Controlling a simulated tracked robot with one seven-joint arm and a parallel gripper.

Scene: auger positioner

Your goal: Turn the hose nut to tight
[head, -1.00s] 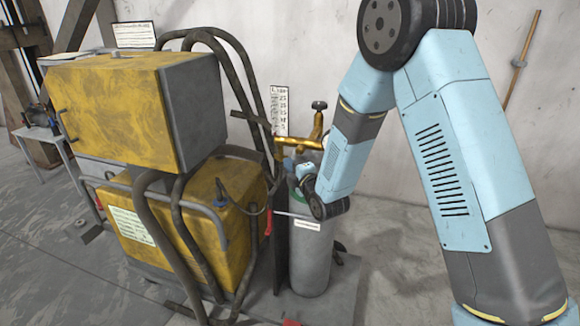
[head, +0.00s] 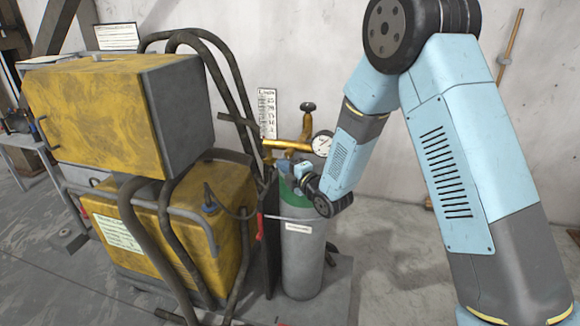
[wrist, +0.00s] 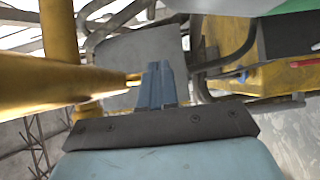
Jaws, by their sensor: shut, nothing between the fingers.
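The gas cylinder (head: 302,262) stands upright, grey with a green shoulder, and carries a brass regulator (head: 290,146) with a round gauge (head: 322,143). My gripper (head: 284,164) is at the cylinder's top, just below the brass body. In the wrist view my gripper (wrist: 158,68) has its blue-grey fingers together and empty. A tapered brass part (wrist: 50,84) comes in from the left, its narrow tip (wrist: 133,78) close beside the fingers. I cannot tell whether they touch. I cannot pick out the hose nut with certainty.
A yellow welding machine (head: 108,105) with dark hoses (head: 160,235) and a tubular frame stands left of the cylinder. A chart (head: 268,112) is behind the regulator. A red-handled item (head: 260,226) hangs beside the cylinder. Floor at the right is mostly clear.

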